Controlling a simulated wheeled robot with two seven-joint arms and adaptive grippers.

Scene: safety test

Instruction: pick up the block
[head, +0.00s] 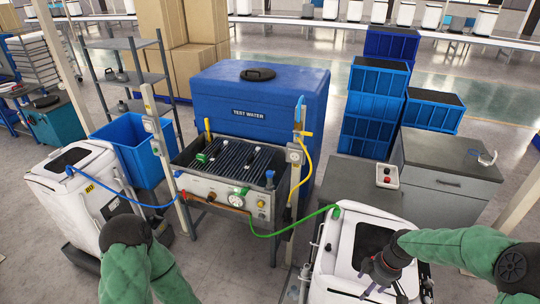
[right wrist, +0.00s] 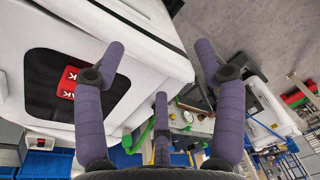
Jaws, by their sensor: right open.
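The same white machine (head: 338,250) stands at the lower right of the head view. My right gripper (head: 372,280) is over its top, in front of the black panel. In the right wrist view its purple fingers (right wrist: 160,75) are spread apart with nothing between them. My left gripper is out of view.
A test bench (head: 225,185) with a slatted top stands before the blue water tank (head: 300,110). A green hose (head: 285,230) runs from the bench to the white machine. A grey cabinet (head: 450,190) and a red-button box (head: 387,176) are behind it. Another white machine (head: 85,205) stands left.

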